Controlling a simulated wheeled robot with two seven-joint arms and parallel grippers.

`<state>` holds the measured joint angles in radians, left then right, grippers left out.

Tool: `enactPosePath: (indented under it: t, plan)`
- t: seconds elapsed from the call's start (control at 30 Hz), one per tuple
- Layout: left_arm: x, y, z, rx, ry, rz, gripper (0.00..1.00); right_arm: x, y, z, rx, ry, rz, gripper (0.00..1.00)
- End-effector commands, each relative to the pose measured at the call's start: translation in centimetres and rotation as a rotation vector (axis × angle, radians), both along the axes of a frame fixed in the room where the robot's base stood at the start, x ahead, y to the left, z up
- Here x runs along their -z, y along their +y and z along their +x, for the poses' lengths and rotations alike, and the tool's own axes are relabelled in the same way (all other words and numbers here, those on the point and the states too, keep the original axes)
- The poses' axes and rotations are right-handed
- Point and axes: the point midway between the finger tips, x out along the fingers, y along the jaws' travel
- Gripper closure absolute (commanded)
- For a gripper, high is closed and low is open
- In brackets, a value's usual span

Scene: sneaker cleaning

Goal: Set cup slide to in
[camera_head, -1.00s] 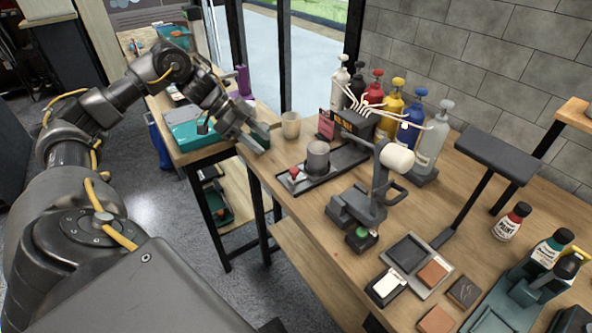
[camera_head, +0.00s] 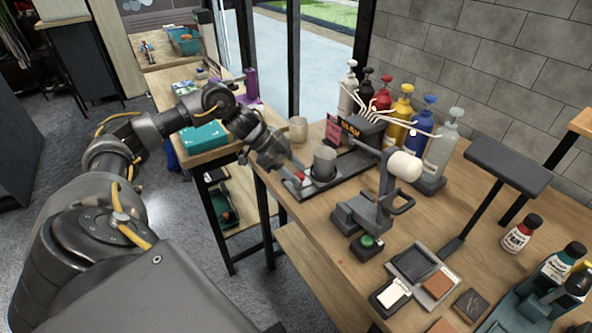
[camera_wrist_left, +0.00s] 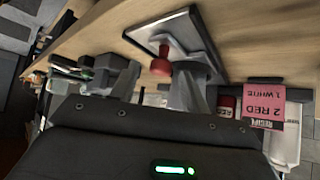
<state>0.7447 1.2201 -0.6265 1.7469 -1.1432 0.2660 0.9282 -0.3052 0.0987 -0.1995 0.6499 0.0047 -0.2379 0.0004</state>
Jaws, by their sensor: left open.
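The cup slide is a dark flat tray (camera_head: 349,166) on the wooden table, with a grey cup (camera_head: 324,164) standing upright on it. A red knob (camera_head: 300,177) sits at the tray's near left end; it also shows in the left wrist view (camera_wrist_left: 160,64). My left gripper (camera_head: 291,170) is low over that end, open, close beside the knob. In the left wrist view its fingers (camera_wrist_left: 158,88) reach toward the knob; whether they touch it I cannot tell. My right gripper is in neither view.
Several coloured pump bottles (camera_head: 381,98) stand behind the slide near a pink recipe card (camera_head: 333,131). A beige cup (camera_head: 298,129) stands behind my gripper. A grey press-like device (camera_head: 362,212) with a green button (camera_head: 367,241) is at front right.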

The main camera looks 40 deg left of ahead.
Motion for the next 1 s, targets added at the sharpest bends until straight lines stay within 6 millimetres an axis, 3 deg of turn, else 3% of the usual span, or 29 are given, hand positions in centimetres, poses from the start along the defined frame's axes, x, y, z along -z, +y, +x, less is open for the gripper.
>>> enactPosePath:
  t: [0.37,0.73,1.0]
  plan:
    - [0.49,-0.41,0.22,0.000,0.000,0.001,0.54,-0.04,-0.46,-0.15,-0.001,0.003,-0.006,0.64]
    - [0.46,-0.39,0.21,0.000,0.000,0.001,1.00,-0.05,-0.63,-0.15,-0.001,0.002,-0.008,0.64]
    - [0.33,0.19,0.46,-0.016,0.000,0.000,1.00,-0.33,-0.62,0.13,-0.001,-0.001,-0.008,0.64]
